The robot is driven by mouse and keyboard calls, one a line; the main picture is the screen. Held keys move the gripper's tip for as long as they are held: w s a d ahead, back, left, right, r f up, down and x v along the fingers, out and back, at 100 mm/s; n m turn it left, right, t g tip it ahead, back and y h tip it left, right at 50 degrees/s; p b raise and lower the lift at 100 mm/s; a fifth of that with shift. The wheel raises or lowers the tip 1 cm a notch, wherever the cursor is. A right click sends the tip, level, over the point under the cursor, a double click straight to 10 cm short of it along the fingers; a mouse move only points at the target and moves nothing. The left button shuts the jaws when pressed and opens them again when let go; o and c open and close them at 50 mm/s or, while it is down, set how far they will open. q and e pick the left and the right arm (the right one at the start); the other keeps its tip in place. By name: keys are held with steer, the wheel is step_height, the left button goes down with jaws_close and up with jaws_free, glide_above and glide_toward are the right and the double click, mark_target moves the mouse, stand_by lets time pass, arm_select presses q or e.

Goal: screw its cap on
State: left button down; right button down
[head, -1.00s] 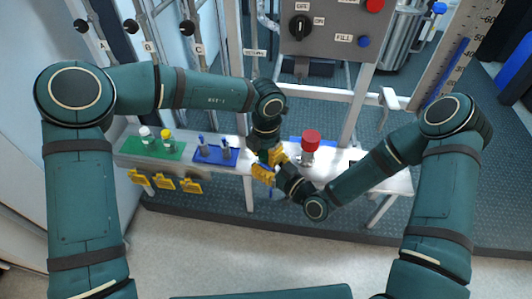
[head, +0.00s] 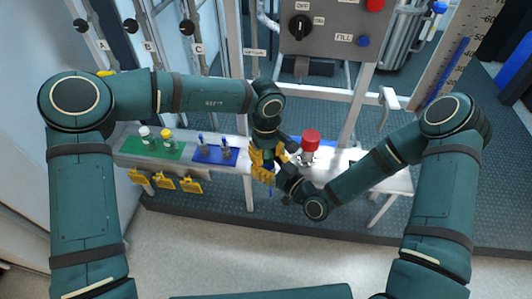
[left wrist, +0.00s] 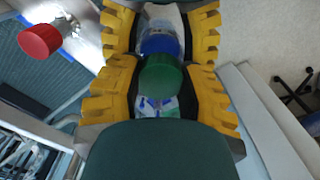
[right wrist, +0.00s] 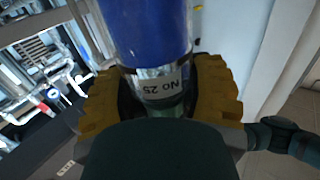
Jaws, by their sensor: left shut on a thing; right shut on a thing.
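My left gripper (head: 262,154) and right gripper (head: 264,174) meet over the bench's front edge in the head view. In the left wrist view, a green round cap (left wrist: 160,75) sits between my left gripper's yellow fingers, with a blue part (left wrist: 160,43) right behind it. In the right wrist view, my right gripper (right wrist: 165,95) is shut on a vessel (right wrist: 150,30) with a blue body and a clear band marked "No 25". Some green shows below the band. Cap and vessel look in line, but the threads are hidden, so I cannot tell how they engage.
A control panel (head: 335,35) is behind.

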arm_select(q)
steer(key=c, duration=0.6)
jaws_free()
